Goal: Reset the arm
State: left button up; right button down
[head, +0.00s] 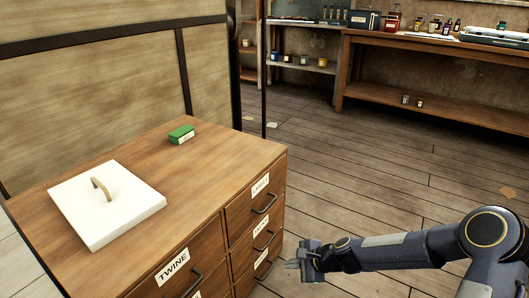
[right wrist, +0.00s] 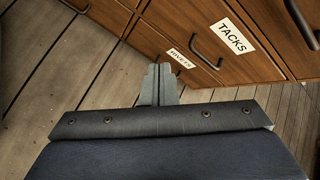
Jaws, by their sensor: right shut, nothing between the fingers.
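My right arm (head: 395,251) comes in from the lower right and stretches left across the head view. My right gripper (head: 291,264) is shut and empty, low beside the drawer fronts of the wooden cabinet (head: 220,152). In the right wrist view the closed fingers (right wrist: 158,84) point toward the drawers labelled TACKS (right wrist: 233,36) and, apparently, RIVETS (right wrist: 180,58). The fingers appear apart from the drawer handles. My left gripper is not in view.
On the cabinet top lie a white slab with a handle (head: 108,205) and a small green box (head: 181,134). A drawer labelled TWINE (head: 172,267) faces front. A workbench (head: 440,48) with bottles stands at the back. The plank floor (head: 380,170) between is mostly clear.

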jog(key=s+d+r+n+h, duration=0.1)
jog(key=s+d+r+n, duration=0.3)
jog(key=s+r, duration=0.3)
jog(key=s+d+r+n+h, duration=0.1)
jog(key=s+d+r+n, duration=0.35)
jog(key=r, duration=0.45)
jog(key=s+d+r+n+t+h, duration=0.1)
jog(key=s+d+r+n, duration=0.15)
jog(key=s, duration=0.65)
jog(key=s+d+r+n+h, duration=0.1)
jog(key=s+n, duration=0.2)
jog(key=s, duration=0.6)
notch_tip(320, 180, up, 38)
jog(key=p, duration=3.7)
jog(key=shift+d, duration=0.2)
